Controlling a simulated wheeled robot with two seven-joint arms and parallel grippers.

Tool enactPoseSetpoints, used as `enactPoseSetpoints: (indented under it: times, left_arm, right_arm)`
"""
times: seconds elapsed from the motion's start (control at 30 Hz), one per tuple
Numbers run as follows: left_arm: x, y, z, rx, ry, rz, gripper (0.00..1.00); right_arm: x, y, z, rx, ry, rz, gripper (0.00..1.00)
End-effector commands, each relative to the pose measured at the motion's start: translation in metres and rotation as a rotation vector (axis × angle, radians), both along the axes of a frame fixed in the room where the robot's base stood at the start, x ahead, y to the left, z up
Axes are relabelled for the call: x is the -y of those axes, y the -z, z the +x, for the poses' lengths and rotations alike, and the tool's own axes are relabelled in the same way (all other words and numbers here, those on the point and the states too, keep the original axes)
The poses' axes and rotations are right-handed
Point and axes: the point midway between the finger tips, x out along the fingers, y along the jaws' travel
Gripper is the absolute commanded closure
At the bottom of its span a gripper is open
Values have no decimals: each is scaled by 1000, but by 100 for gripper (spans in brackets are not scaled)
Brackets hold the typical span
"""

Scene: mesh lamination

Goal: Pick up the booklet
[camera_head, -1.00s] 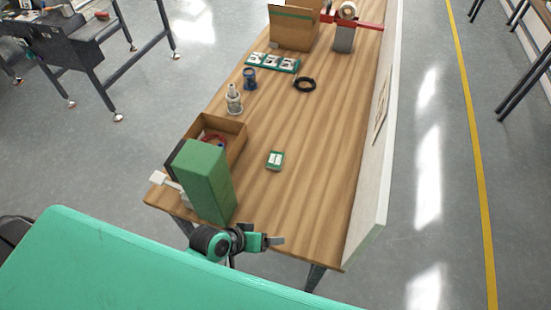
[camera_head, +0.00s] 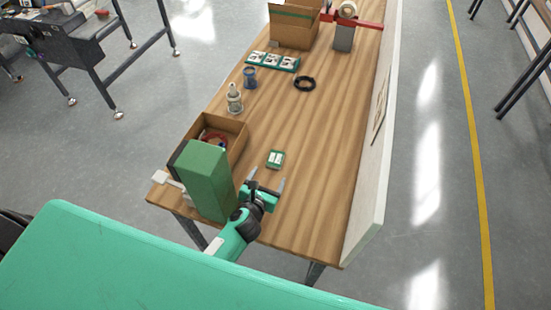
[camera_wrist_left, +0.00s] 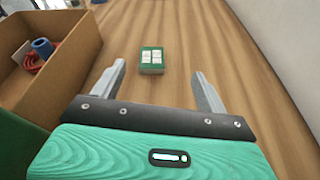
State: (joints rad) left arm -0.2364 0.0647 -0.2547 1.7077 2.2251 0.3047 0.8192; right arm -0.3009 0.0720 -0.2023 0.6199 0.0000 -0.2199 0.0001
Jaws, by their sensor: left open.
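The booklet is a small green item with white panels (camera_head: 276,159) lying flat on the wooden table. It also shows in the left wrist view (camera_wrist_left: 151,59), ahead of the fingertips and roughly centred between them. My left gripper (camera_head: 267,182) is open and empty, just on the near side of the booklet and apart from it. Its two fingers (camera_wrist_left: 158,78) are spread in the left wrist view. My right gripper is in neither view.
A tall green box (camera_head: 208,180) stands just left of my left gripper. Behind it is an open cardboard box (camera_head: 238,130) with red and blue items. A bottle (camera_head: 234,100), blue cup (camera_head: 250,78) and black ring (camera_head: 305,84) stand farther back. A white panel (camera_head: 374,190) borders the right side.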

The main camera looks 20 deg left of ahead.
Motion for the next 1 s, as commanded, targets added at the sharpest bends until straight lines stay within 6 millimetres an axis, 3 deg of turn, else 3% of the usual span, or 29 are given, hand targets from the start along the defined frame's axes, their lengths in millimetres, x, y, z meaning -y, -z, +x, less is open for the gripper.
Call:
enactPoseSetpoints:
  times: [0.23, 0.7, 1.0]
  left_arm:
    - [-5, 24, 4, -103, -97, -142, 25]
    - [-8, 52, 70, -104, -99, -144, 25]
    - [-10, 58, 86, -104, -97, -142, 25]
  right_arm:
    - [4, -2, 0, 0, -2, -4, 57]
    - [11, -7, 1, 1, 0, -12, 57]
    - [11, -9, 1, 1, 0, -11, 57]
